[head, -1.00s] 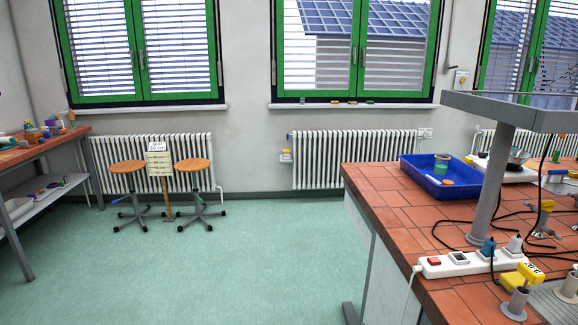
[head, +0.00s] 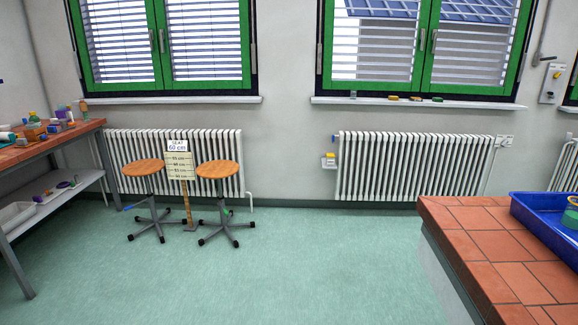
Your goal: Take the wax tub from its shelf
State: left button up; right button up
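No wax tub can be made out for certain. A lower shelf (head: 62,203) runs under the tiled bench at the left. On it are a white open bin (head: 14,217) and a few small items, one of them purple (head: 63,185), too small to identify. Neither of my grippers is in view.
The left bench (head: 85,128) carries several small bottles and blocks. Two stools with orange seats (head: 143,167) (head: 217,169) flank a seat-height sign (head: 179,165) by the radiator. A tiled bench (head: 485,240) with a blue tray (head: 548,226) stands at the right. Green floor (head: 230,285) between is clear.

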aim_at(330, 161)
jog(key=i, duration=2.4)
jog(key=i+z, duration=0.1)
jog(key=i, duration=1.15)
jog(key=i+j, duration=0.2)
jog(key=i, duration=1)
